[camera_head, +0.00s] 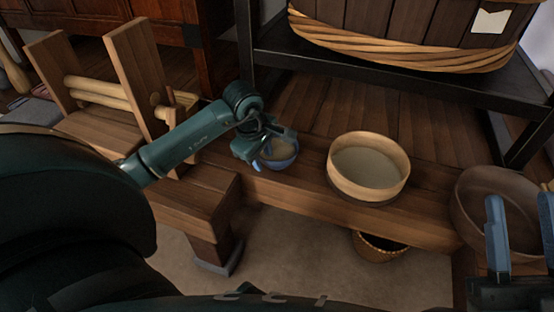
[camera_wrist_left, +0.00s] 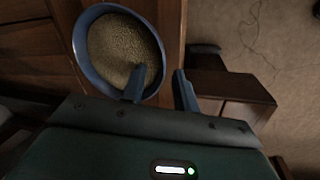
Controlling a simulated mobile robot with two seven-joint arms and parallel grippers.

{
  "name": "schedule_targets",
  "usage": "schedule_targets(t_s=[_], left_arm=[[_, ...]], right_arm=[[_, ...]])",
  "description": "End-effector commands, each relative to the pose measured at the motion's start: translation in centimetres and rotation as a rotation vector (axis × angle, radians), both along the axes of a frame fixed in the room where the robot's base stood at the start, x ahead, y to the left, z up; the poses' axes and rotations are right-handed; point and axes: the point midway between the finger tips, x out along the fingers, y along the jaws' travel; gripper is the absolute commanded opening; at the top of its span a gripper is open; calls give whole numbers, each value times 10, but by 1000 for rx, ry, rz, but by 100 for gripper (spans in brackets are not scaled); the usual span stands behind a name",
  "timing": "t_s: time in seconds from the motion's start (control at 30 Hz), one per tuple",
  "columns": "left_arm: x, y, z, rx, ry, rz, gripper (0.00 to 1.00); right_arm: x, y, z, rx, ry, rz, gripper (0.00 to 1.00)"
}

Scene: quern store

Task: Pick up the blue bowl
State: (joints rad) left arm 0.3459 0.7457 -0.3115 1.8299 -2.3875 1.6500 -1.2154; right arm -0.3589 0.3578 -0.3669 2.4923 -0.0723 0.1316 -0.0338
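The blue bowl (camera_head: 284,163) stands on the low wooden bench and holds pale grain; it fills the upper left of the left wrist view (camera_wrist_left: 80,50). My left gripper (camera_head: 262,150) is at the bowl and partly covers it in the head view. In the left wrist view my left gripper (camera_wrist_left: 160,88) is open, with one finger inside the bowl over the grain and the other outside, astride the rim. Contact with the wall cannot be told. My right gripper (camera_head: 521,235) is open and empty at the lower right.
A round wooden sieve (camera_head: 342,182) stands on the bench (camera_head: 270,188) right of the bowl. A brown basin (camera_head: 470,205) is near my right gripper. A small basket (camera_head: 376,250) sits below. A dark-framed rack with a large tub (camera_head: 400,55) stands behind.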

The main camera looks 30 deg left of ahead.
Motion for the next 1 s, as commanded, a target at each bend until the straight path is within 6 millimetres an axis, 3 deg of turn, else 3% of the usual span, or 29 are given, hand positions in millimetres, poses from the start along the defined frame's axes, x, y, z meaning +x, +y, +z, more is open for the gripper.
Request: schedule_targets(t_s=[0.3,0.67,1.0], left_arm=[[1,0,-5,-1,0,-1,29],[1,0,-5,-1,0,-1,0],[1,0,-5,0,-1,0,0]], right_arm=[[-1,0,5,-3,-30,1,36],[-1,0,4,-2,-29,0,36],[-1,0,4,-2,-29,1,36]])
